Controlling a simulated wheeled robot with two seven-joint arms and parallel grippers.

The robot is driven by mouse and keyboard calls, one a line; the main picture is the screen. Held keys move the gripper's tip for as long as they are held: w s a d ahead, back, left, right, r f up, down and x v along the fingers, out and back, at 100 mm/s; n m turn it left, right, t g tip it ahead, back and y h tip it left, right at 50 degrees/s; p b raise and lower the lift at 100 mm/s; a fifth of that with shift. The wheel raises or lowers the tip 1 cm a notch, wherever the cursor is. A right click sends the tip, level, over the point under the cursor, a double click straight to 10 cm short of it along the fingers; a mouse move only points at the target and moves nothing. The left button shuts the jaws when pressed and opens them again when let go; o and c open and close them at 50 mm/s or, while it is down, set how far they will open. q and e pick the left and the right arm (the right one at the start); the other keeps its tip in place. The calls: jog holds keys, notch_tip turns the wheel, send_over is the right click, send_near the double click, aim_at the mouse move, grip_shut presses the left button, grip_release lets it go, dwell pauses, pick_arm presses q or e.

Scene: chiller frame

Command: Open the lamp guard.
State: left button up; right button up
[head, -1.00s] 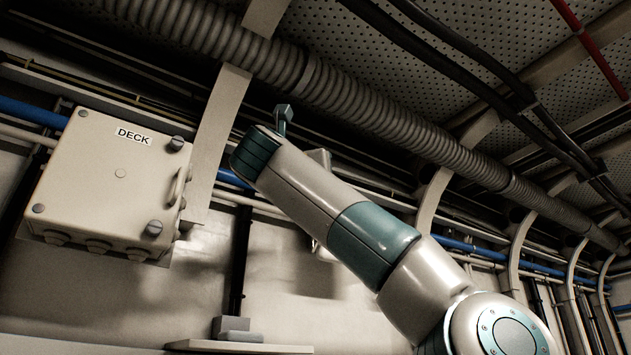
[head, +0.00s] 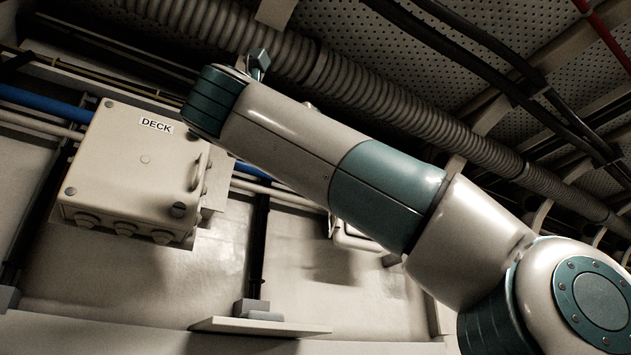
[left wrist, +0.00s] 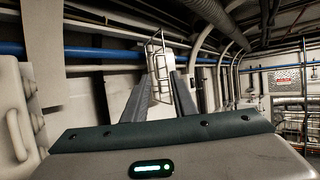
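A pale wire cage, which looks like the lamp guard (left wrist: 160,58), is on the wall ahead in the left wrist view. My left gripper (left wrist: 163,76) is open, its two grey fingers apart and pointing toward the cage. The cage appears beyond and between the fingertips, with nothing held. I cannot tell the exact gap. In the head view, a pale fitting (head: 352,238), perhaps the same guard, shows below my arm, which hides its upper part. That arm crosses from the lower right; its fingers are not clear there. My right gripper is not seen.
A cream box labelled DECK (head: 135,175) with a handle is on the wall close to my arm's end. A ribbed duct (head: 370,90) and black cables run overhead. A small shelf (head: 262,327) juts out below. Blue pipes line the wall.

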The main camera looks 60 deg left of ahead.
pick_arm(q)
jog(key=shift+b+v, duration=0.3)
jog(key=shift+v, duration=1.65)
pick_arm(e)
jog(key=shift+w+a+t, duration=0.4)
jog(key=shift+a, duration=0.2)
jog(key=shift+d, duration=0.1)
